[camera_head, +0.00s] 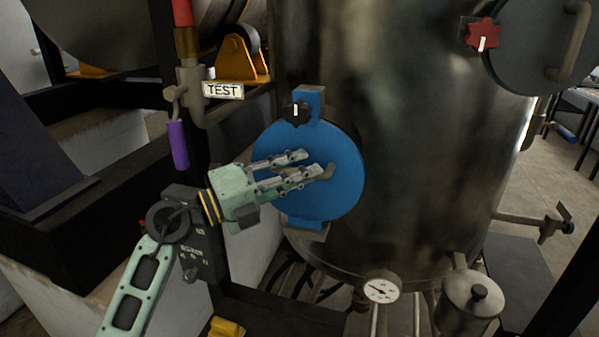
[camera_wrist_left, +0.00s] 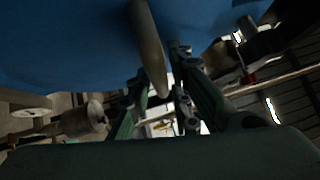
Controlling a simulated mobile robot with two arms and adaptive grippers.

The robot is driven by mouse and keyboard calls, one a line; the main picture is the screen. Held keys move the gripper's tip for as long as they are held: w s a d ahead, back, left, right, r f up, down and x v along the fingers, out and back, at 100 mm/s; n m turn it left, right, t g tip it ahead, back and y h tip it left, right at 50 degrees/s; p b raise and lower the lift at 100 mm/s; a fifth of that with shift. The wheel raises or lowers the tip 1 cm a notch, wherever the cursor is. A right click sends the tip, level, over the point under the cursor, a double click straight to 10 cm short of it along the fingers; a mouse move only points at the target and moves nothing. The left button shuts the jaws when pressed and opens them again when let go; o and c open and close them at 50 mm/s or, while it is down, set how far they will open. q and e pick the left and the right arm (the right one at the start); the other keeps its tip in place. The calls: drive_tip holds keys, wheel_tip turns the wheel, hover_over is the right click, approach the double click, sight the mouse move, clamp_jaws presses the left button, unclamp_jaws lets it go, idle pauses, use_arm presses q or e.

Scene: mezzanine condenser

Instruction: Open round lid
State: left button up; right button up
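The round lid (camera_head: 342,150) is a blue disc on the side of a large metal tank, and it looks closed against the tank. A black knob with a white mark (camera_head: 297,112) sits on the blue bar at its top. My left gripper (camera_head: 309,164) is in front of the lid, with its fingers spread. The lid's handle (camera_head: 328,174) is partly hidden by the fingers. In the left wrist view the handle (camera_wrist_left: 150,50) reaches down between the fingers, with gaps visible beside it; the lid's blue face (camera_wrist_left: 65,45) fills the top. My right gripper is not in view.
The metal tank (camera_head: 420,130) stands behind the lid. A second dark round lid with a red knob (camera_head: 482,34) is at upper right. A purple-handled valve (camera_head: 178,145) and a TEST sign (camera_head: 223,90) are at left. A gauge (camera_head: 381,289) and metal pot (camera_head: 468,302) are below.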

use_arm(q)
clamp_jaws()
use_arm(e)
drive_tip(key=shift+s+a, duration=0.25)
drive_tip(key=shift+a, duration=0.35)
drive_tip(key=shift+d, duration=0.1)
use_arm(q)
drive_tip(key=shift+f, duration=0.1)
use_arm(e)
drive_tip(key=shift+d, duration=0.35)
